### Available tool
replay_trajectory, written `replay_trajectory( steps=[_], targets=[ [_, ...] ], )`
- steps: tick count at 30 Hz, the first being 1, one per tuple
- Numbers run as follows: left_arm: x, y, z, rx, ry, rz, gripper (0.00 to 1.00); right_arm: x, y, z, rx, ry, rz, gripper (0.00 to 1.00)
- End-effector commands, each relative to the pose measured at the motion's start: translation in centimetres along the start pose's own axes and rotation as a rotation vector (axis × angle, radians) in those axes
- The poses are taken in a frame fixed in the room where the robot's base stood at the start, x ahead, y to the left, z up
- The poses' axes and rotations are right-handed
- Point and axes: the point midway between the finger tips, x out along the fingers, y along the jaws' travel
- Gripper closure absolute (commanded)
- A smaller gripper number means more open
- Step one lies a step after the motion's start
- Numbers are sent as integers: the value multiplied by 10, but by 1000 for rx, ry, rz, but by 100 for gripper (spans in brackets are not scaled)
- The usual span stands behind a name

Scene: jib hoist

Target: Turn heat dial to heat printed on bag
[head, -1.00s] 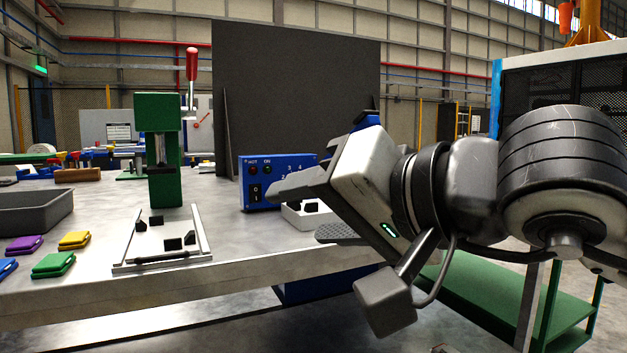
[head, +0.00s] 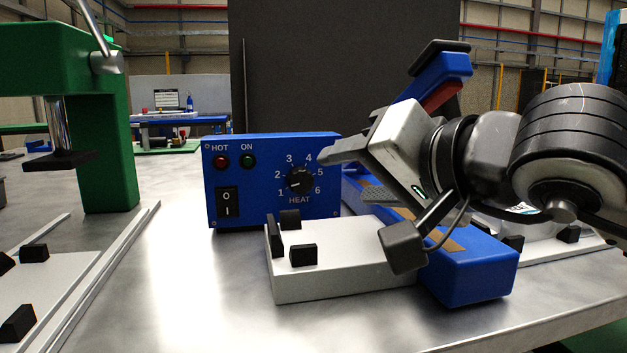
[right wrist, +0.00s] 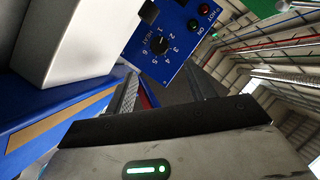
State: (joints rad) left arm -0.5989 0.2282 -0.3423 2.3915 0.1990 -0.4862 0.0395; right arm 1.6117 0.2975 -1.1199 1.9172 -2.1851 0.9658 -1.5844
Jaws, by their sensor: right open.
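The heat dial (head: 300,178) is a black knob on the front of a blue control box (head: 262,203), with numbers 1 to 6 around it. I cannot read its setting surely. It also shows in the right wrist view (right wrist: 159,45), upside down on the box (right wrist: 178,28). My right gripper (head: 350,176) is open and empty, just right of the dial, with its upper fingertip near the box's right edge in the picture. I cannot tell if it touches. No bag with a readable heat number shows. My left gripper is out of view.
A white block with black stops (head: 340,285) stands before the box, beside a blue sealer with a raised arm (head: 470,275). A green press (head: 105,150) stands left. Bare table (head: 190,290) lies between. A dark panel (head: 350,70) rises behind.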

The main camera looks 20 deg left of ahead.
Motion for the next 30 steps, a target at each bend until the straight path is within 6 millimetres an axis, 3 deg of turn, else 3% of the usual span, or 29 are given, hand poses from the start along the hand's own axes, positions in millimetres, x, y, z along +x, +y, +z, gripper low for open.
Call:
replay_trajectory(
  steps=[9, 15, 28, 30],
  targets=[
    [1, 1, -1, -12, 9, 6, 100, 70, 0, 1, 3, -2, 1, 45],
    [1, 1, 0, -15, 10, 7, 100, 96, 0, 0, 2, 0, 1, 45],
    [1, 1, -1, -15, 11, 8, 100, 105, 1, 0, 1, 0, 1, 45],
    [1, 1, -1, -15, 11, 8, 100, 105, 1, 0, 1, 0, 1, 65]
  ],
)
